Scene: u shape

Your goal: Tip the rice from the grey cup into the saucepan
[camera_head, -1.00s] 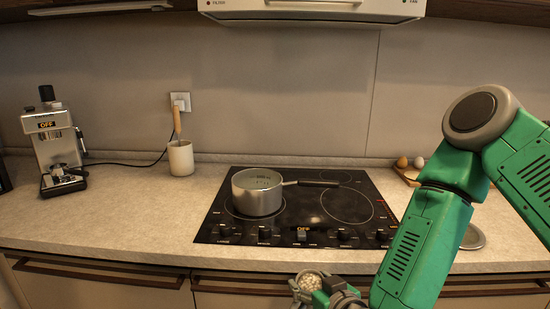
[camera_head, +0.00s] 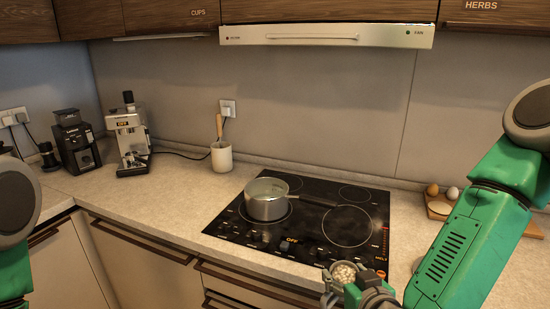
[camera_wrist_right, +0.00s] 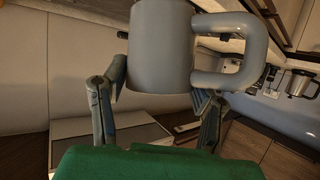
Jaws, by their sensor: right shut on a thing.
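The grey cup (camera_wrist_right: 160,50) is upright between the fingers of my right gripper (camera_wrist_right: 158,95), its handle to the right in the right wrist view. In the head view, my right gripper (camera_head: 352,292) is shut on the cup, with the white rice (camera_head: 344,273) showing in its mouth. The cup is in front of the hob's near right corner. The cup is apart from the saucepan, nearer to me. My left arm shows at the left edge, but its gripper is out of view.
The black hob (camera_head: 325,222) is set in the counter (camera_head: 160,192). A utensil crock (camera_head: 221,157), a coffee machine (camera_head: 128,139) and a grinder (camera_head: 78,146) stand to the left. A board with eggs (camera_head: 440,208) lies right. The range hood (camera_head: 330,37) hangs above.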

